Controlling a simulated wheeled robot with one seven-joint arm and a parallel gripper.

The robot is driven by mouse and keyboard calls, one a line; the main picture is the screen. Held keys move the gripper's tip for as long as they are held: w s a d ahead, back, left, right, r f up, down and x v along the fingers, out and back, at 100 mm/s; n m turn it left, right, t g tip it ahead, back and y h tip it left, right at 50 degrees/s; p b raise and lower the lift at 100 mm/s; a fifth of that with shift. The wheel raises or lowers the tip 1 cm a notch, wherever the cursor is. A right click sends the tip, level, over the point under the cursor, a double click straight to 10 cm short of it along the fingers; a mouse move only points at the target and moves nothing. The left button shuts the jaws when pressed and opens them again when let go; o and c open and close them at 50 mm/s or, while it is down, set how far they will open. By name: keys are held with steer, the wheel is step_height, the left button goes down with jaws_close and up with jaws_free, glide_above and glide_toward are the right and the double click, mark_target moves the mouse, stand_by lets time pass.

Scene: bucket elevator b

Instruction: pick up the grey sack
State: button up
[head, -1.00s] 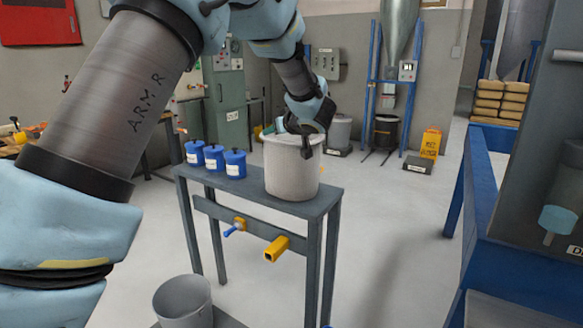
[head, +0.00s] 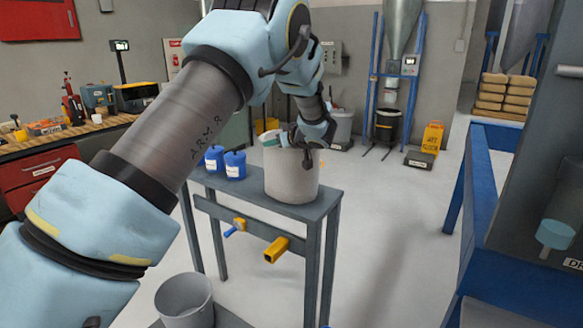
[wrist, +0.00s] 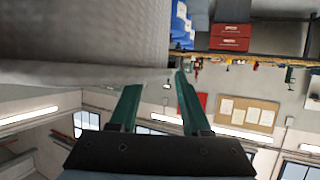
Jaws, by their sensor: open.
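A pale grey, upright, round-sided thing (head: 291,178) stands on the right end of a narrow dark grey table; I take it to be the grey sack. Its woven-looking grey surface fills the upper left of the wrist view (wrist: 85,30). My gripper (wrist: 158,82) is open, its two teal fingers apart, with the sack's grey edge close to the fingertips. In the head view my wrist is at the sack's top, and one teal finger (head: 268,138) shows at the top's left side. Whether the fingers straddle the edge or only sit beside it, I cannot tell.
Two blue jars (head: 235,165) stand left of the sack on the table (head: 252,194). A grey bucket (head: 184,302) is below at the front. A blue frame (head: 470,195) stands at the right. Clear floor lies between the table and that frame. Brown sacks (head: 490,95) are stacked behind.

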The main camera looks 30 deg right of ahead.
steer(key=shift+w+f, duration=0.25)
steer(key=shift+w, duration=0.25)
steer(key=shift+a, duration=0.1)
jaws_close()
stand_by(1.0)
